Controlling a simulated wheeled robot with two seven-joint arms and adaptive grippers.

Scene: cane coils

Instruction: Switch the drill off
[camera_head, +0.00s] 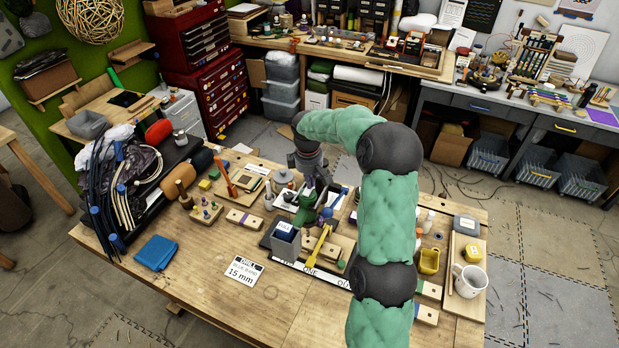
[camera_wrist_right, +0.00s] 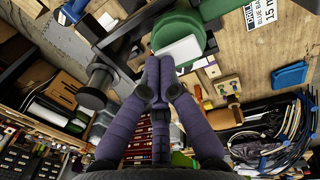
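The drill shows in the head view as a small green machine (camera_head: 305,214) at the middle of the workbench, partly covered by my right arm and gripper. In the right wrist view its rounded green body (camera_wrist_right: 205,42) bears a pale flat face. My right gripper (camera_wrist_right: 159,62) has its fingers together in front of that body, with nothing visible between them; I cannot tell whether they touch it. In the head view the right gripper (camera_head: 316,186) is above and beside the drill. I cannot make out the switch or its position. My left gripper is not in view.
A yellow lever-like piece (camera_head: 319,243) and a grey box (camera_head: 285,240) stand in front of the drill. A "15 mm" card (camera_head: 243,270) lies nearby. A white mug (camera_head: 469,281) stands at right, cane coils (camera_head: 120,190) at left. The bench's front is mostly clear.

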